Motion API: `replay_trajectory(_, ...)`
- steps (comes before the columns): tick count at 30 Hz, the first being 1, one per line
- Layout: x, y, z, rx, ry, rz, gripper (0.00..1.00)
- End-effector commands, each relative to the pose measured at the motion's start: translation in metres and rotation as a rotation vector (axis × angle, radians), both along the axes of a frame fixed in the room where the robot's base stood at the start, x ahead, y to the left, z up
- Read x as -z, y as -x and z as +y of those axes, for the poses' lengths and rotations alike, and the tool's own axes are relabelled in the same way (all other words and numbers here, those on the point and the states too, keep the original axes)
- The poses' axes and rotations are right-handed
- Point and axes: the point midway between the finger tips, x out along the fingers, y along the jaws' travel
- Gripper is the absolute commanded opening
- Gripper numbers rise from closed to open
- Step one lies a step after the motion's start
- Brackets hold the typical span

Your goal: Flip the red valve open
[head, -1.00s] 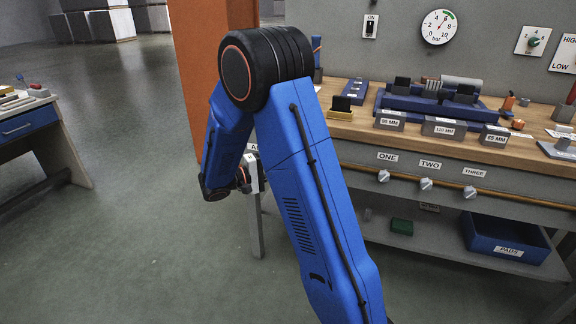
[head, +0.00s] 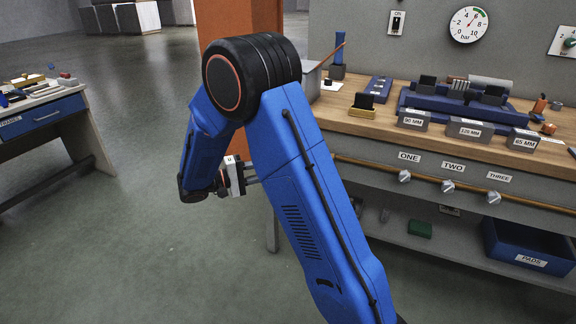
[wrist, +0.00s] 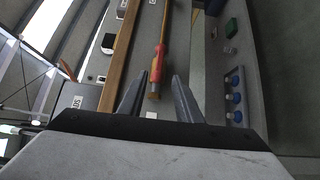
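The red valve (wrist: 159,62) shows in the wrist view as a narrow red handle, in line with the copper-coloured pipe (wrist: 168,22), with a brass-coloured part at its near end. My gripper (wrist: 156,78) is open, one finger on each side of the valve's near end in the picture. I see no contact, and cannot tell how far ahead the valve is. In the head view my gripper (head: 252,180) is partly hidden by my blue arm, low at the left end of the workbench. I do not see the red valve there; my arm covers part of that area.
The workbench (head: 370,133) carries labelled grey blocks (head: 413,119). Below its front edge runs a pipe with several silver knobs (head: 405,177). A blue bin (head: 530,245) sits on the lower shelf. Blue knobs (wrist: 236,98) show in the wrist view. Open floor (head: 140,230) lies to the left.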

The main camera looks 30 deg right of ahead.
Motion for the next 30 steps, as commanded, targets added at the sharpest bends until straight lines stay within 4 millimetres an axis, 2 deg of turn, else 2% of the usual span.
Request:
replay_trajectory(3,0.001,-0.003,0.021,-0.002,0.000,0.000,0.31)
replay_trajectory(10,0.001,-0.005,0.044,0.000,-0.001,0.000,0.31)
replay_trajectory(16,0.001,-0.006,0.048,0.001,0.000,0.000,0.31)
replay_trajectory(30,-0.002,-0.002,0.044,0.008,-0.017,0.002,0.31)
